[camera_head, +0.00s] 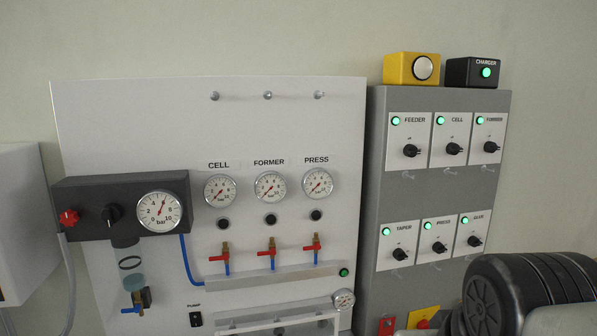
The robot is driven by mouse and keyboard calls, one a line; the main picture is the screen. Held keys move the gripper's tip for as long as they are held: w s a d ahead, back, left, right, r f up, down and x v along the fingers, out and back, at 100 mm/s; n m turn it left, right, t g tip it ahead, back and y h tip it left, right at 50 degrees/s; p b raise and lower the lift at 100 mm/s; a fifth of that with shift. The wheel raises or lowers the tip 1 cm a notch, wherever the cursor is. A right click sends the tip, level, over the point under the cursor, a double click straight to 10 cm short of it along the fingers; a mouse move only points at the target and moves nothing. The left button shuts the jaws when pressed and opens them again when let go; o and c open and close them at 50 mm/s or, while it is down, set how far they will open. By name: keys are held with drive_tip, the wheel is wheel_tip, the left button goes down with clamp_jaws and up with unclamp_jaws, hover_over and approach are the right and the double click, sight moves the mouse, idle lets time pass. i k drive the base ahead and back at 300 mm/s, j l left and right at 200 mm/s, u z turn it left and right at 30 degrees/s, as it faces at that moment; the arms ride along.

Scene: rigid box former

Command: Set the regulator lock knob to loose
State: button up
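The dark regulator block (150,190) is mounted at the left of the white panel. It carries a large round gauge (160,212) at its right end, with its needle pointing up and slightly right. A black knob (112,215) sits left of the gauge, and a red lobed knob (69,218) sits at the block's left end. No label near either knob is readable, so I cannot tell from marking which is the lock knob or its setting. My gripper is not in view; a dark rounded part of my arm fills the lower right corner.
Three small gauges (270,187) and red-handled valves (272,252) are right of the regulator. A grey switch cabinet (371,160) stands further right. A clear bowl (134,282) and a hose (67,285) hang at lower left. A white box (20,220) is at far left.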

sight(70, 218)
drive_tip(key=u, duration=0.4)
drive_tip(key=k+j+u, duration=0.1)
drive_tip(key=u, duration=0.25)
drive_tip(key=j+u, duration=0.2)
drive_tip(key=u, duration=0.2)
drive_tip(key=j+u, duration=0.1)
drive_tip(key=u, duration=0.3)
drive_tip(key=k+j, duration=0.05)
